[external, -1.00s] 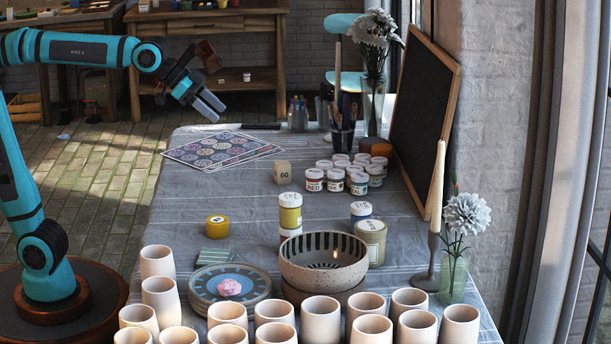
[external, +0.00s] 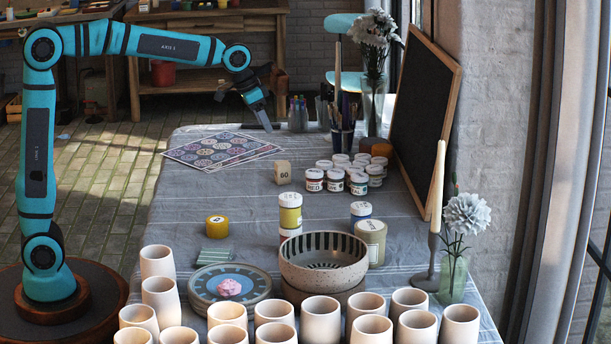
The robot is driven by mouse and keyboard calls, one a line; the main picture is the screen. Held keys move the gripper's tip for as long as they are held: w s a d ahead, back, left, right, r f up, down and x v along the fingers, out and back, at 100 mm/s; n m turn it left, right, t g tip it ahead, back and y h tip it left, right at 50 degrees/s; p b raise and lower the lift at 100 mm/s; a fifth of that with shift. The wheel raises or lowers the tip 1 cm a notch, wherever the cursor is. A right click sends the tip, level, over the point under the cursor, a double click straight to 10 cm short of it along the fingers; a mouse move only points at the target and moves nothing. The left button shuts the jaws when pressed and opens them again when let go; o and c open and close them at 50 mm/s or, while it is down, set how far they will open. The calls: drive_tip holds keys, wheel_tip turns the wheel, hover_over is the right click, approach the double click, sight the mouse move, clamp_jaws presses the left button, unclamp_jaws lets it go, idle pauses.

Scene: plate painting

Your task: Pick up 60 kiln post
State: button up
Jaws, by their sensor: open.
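The 60 kiln post (external: 282,172) is a small pale tan block with "60" on its front face. It stands upright on the cloth-covered table, right of the patterned sheets and left of the paint jars. My gripper (external: 264,122) hangs above the far part of the table, behind and a little left of the post, with its fingers pointing down. It is apart from the post and holds nothing that I can see. The gap between its fingers is hard to make out from this side.
Several paint jars (external: 337,182) stand right of the post. Patterned sheets (external: 222,150) lie at its left. A brush cup (external: 342,137) and a chalkboard (external: 422,118) stand behind and right. Cloth before the post is clear.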

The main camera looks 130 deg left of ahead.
sight(281, 163)
drive_tip(key=x, duration=1)
drive_tip(key=shift+w+f, duration=0.1)
drive_tip(key=shift+f, duration=0.2)
drive_tip(key=shift+x, duration=2.55)
drive_tip(key=c, duration=1.2)
